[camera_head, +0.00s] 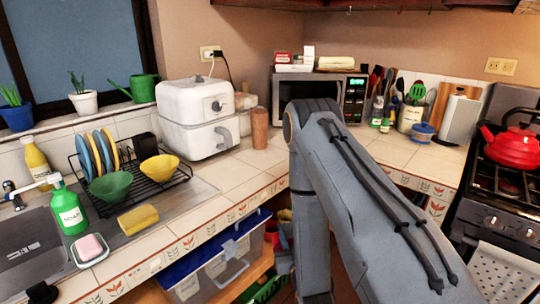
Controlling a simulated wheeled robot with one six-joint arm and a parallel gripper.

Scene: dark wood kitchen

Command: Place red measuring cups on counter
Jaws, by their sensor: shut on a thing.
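A small red piece (284,215), which looks like part of the red measuring cups, shows below the counter edge, left of my arm. My gripper (285,237) is only partly in view right beside it, low in front of the open shelf. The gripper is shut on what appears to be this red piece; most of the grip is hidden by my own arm. The tiled counter (217,177) runs along the wall above and behind the gripper.
Bare counter lies around a brown cylinder (260,128). A white air fryer (197,117), microwave (298,88), dish rack (161,186) and sink (28,245) stand along the wall. A red kettle (515,146) is on the stove.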

